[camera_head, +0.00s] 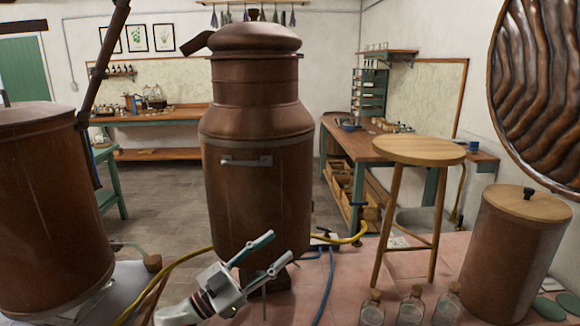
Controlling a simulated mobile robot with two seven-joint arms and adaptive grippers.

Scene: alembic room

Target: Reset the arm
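My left gripper (279,246) is at the bottom centre of the head view, reaching up and to the right. Its two grey fingers are parallel and spread apart, with nothing held between them. It shows in front of the lower part of a large copper still (255,170), which has a metal handle on its front. I cannot tell if the fingers touch the still. My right gripper is not in view.
A second copper vessel (45,200) stands at the left. A round wooden stool (420,150) and a lidded copper drum (515,255) are at the right. Small corked bottles (411,308) stand at the bottom. A yellow hose (180,262) and blue hose (329,285) run near the gripper.

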